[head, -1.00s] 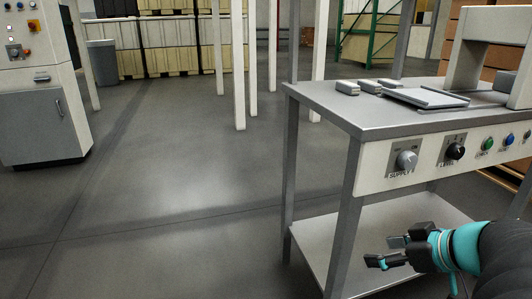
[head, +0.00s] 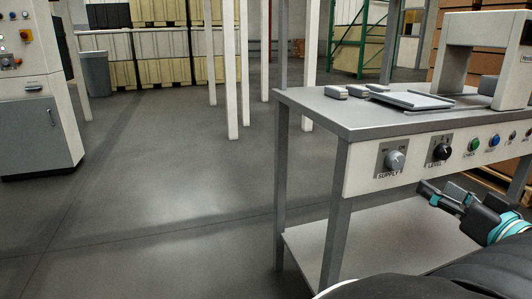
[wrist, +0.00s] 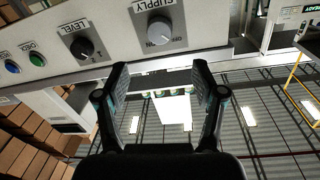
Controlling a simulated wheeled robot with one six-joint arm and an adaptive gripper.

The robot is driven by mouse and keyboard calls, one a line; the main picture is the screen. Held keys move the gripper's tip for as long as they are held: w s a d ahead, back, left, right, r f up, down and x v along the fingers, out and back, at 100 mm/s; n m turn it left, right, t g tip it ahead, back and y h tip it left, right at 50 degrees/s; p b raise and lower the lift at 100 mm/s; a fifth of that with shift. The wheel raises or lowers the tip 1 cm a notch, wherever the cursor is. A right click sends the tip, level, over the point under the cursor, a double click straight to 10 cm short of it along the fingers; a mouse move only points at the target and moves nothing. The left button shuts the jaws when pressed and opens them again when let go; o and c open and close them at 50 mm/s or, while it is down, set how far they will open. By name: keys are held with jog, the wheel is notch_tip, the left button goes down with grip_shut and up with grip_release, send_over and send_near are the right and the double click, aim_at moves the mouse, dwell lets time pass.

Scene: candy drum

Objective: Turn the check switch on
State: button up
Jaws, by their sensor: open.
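The control panel (head: 365,172) runs along the front of the metal table. A green button (head: 473,145) on it has a small label that seems to read CHECK; it also shows at the left of the wrist view (wrist: 37,59). To its left are the black LEVEL knob (head: 441,152) and the grey SUPPLY knob (head: 395,160). My gripper (head: 442,190) is open and empty, in front of and below the panel. In the wrist view my gripper (wrist: 160,72) has spread fingers below the SUPPLY knob (wrist: 160,31), touching no control.
A blue button (head: 493,140) sits right of the green one. A tray (head: 410,99) and small grey blocks (head: 334,92) lie on the tabletop (head: 350,115). A lower shelf (head: 305,245) is under the panel. The floor to the left is clear.

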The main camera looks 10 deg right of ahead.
aim_at(398, 163)
jog(key=w+p, duration=0.1)
jog(key=w, duration=1)
jog(key=shift+w, duration=0.15)
jog(key=c, duration=1.2)
jog(key=shift+o, duration=0.2)
